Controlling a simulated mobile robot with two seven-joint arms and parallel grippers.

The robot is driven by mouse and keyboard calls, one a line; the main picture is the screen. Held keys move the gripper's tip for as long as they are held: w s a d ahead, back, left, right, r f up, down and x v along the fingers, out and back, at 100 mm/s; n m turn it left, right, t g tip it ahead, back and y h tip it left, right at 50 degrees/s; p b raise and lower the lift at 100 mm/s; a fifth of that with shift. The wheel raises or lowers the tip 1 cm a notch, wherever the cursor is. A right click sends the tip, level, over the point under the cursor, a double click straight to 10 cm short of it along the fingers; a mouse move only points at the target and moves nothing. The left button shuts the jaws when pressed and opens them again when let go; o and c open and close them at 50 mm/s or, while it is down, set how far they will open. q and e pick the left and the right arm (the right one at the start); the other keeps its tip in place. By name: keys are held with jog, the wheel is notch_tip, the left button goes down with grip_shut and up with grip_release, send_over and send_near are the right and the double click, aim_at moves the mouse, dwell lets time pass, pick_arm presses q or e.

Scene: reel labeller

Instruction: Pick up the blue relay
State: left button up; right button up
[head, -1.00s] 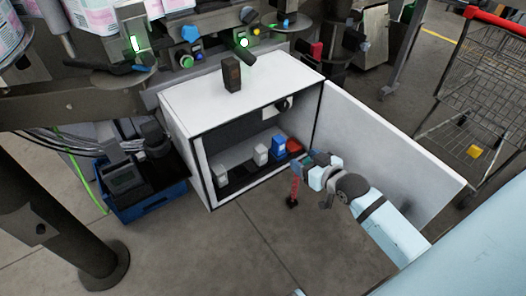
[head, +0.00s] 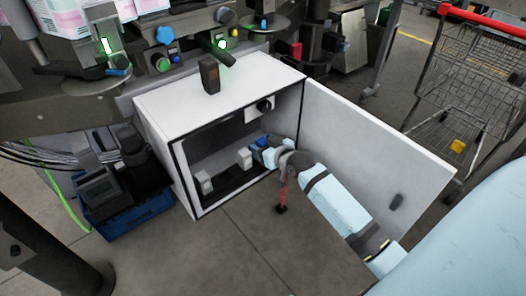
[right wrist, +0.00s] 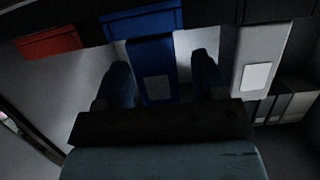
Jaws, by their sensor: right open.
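The blue relay (head: 261,143) stands inside the open white cabinet, partly hidden by my right gripper in the head view. In the right wrist view the blue relay (right wrist: 152,72) has a pale label and lies between the two fingers. My right gripper (right wrist: 162,82) is open, with one finger on each side of the relay. A gap shows on the right side; the left finger is very close, and I cannot tell whether it touches. My left gripper is not in view.
Another white relay (head: 203,183) stands farther left. The cabinet (head: 220,80) walls and open door (head: 375,150) bound the arm. A red item (head: 283,190) stands near the opening.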

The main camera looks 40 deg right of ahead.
jog(key=c, duration=1)
jog(key=shift+r, duration=0.1)
